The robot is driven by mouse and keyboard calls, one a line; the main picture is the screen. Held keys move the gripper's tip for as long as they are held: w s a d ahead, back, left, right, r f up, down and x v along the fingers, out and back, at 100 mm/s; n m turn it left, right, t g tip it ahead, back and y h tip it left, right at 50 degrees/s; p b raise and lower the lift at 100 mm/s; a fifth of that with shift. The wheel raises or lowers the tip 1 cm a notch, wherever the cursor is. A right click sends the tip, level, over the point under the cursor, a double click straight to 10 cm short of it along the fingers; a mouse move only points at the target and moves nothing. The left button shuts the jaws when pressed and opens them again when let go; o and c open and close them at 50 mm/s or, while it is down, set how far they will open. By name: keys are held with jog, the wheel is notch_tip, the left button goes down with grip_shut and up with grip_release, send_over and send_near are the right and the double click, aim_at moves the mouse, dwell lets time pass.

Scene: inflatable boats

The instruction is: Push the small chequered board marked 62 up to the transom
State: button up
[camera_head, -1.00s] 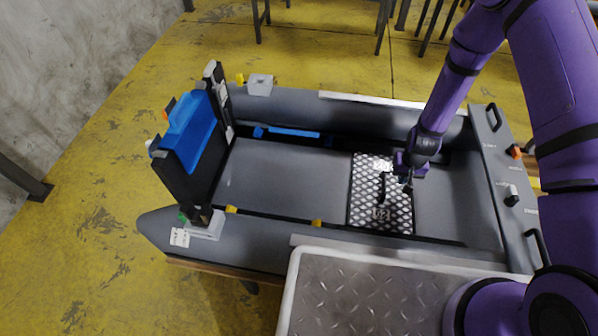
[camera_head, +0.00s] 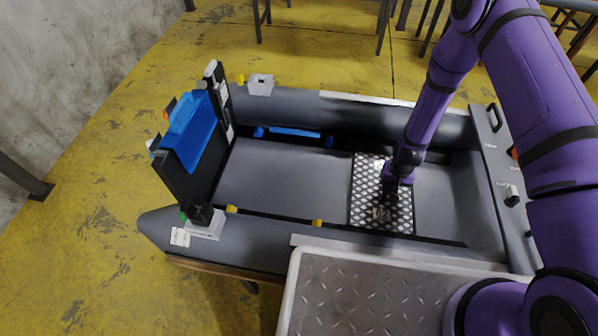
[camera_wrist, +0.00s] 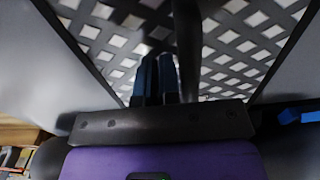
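The chequered board (camera_head: 365,190) lies flat on the boat's grey floor, toward the right; its black-and-white pattern fills the wrist view (camera_wrist: 235,45). A number plate (camera_head: 381,213) on it is too small to read. My gripper (camera_head: 388,194) is low over the board's middle. In the wrist view its dark blue fingers (camera_wrist: 156,80) are together, with a dark upright bar (camera_wrist: 187,45) just right of them. I cannot tell whether they touch the bar or the board. The upright black panel (camera_head: 180,190) with a blue top, at the boat's left end, looks like the transom.
Bare grey floor (camera_head: 285,180) lies between the board and the black panel. The boat's side tubes (camera_head: 350,110) flank it. A blue bar (camera_head: 293,132) lies along the far side. A panel with handles (camera_head: 500,180) closes the right end. A metal-topped surface (camera_head: 370,290) stands in front.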

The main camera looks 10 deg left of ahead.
jog(key=shift+a, duration=15.7)
jog(key=shift+d, duration=1)
notch_tip(320, 180, up, 9)
